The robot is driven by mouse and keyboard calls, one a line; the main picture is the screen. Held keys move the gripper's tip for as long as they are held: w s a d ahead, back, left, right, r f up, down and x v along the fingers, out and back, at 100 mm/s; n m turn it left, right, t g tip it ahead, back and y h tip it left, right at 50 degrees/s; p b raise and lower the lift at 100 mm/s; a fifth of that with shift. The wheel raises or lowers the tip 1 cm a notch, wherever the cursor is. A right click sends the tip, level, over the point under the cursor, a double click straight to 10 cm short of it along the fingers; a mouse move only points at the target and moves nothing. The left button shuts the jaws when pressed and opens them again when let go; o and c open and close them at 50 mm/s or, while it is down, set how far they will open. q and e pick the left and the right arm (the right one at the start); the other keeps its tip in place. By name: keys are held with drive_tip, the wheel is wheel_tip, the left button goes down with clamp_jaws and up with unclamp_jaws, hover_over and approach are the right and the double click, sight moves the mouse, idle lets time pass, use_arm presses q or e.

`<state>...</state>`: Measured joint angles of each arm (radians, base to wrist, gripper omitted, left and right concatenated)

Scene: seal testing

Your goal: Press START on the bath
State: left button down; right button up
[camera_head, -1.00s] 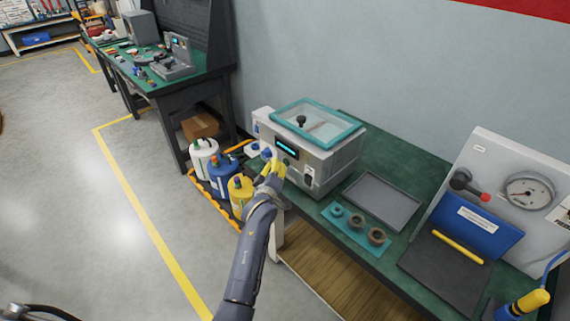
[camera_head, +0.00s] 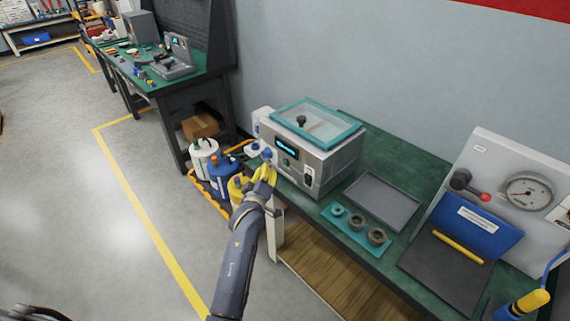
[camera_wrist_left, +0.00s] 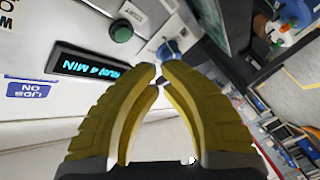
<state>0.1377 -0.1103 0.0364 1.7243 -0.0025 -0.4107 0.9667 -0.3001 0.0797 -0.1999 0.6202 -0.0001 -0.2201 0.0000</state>
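The bath (camera_head: 322,163) is a light grey box with a teal-rimmed clear lid (camera_head: 318,122), on the green bench. Its lit display (camera_head: 286,147) appears upside down in the left wrist view (camera_wrist_left: 95,68) and seems to read "RUN 4 MIN". A round green button (camera_wrist_left: 122,32) sits beside the display; it also shows in the head view (camera_head: 285,163). My left gripper (camera_head: 266,172) is just in front of the bath's front left, apart from the button. In the left wrist view its yellow fingertips (camera_wrist_left: 159,72) are almost together, with nothing between them. My right gripper is out of view.
A blue knob (camera_wrist_left: 168,49) lies just past the fingertips. Bottles (camera_head: 222,178) stand in an orange-edged tray on the floor, left of the bench. A grey tray (camera_head: 382,200) and a teal holder with rings (camera_head: 357,228) lie right of the bath. A gauge panel (camera_head: 528,192) stands farther right.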

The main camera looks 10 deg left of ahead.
use_arm(q)
drive_tip(key=shift+s+a, duration=0.4)
drive_tip(key=shift+s, duration=0.25)
idle(0.3)
